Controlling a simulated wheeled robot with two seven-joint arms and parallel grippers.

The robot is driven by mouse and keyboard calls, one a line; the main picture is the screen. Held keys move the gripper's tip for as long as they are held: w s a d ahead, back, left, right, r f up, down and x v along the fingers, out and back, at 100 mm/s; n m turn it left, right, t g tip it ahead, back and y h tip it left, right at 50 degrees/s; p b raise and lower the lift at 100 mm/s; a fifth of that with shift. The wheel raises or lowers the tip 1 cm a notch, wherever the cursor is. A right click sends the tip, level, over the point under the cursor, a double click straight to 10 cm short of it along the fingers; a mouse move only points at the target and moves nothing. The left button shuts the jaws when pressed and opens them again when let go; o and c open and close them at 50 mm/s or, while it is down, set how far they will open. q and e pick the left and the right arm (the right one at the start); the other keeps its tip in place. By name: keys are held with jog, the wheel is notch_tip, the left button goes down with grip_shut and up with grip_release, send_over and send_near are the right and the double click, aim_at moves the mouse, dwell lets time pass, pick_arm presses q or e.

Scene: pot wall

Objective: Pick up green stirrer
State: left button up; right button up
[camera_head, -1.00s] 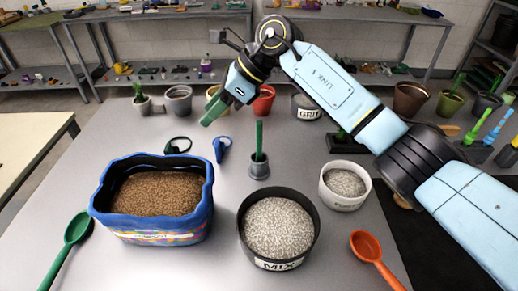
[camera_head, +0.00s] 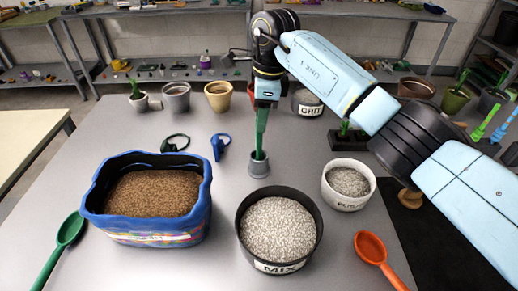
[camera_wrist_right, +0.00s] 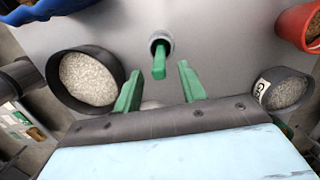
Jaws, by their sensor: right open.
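The green stirrer (camera_head: 259,147) stands upright in a small grey cup (camera_head: 259,168) in the middle of the table. In the wrist view the stirrer (camera_wrist_right: 159,65) rises from its cup (camera_wrist_right: 160,38), pointing toward the space between my fingers. My right gripper (camera_head: 263,112) is just above the stirrer in the head view, pointing down, its green fingers overlapping the stirrer's top. In the wrist view the right gripper (camera_wrist_right: 157,78) is open, with one finger each side of the line to the stirrer and visible gaps. My left gripper is out of view.
A blue planter (camera_head: 150,232) of brown soil, the black MIX pot (camera_head: 278,264), a white pot (camera_head: 346,200) and the GRIT pot (camera_head: 307,108) surround the cup. A blue tool (camera_head: 220,146) lies left of it. An orange scoop (camera_head: 372,247) lies front right.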

aim_at(259, 146)
jog(key=f, duration=0.5)
jog(key=shift+a, duration=0.4)
grip_shut()
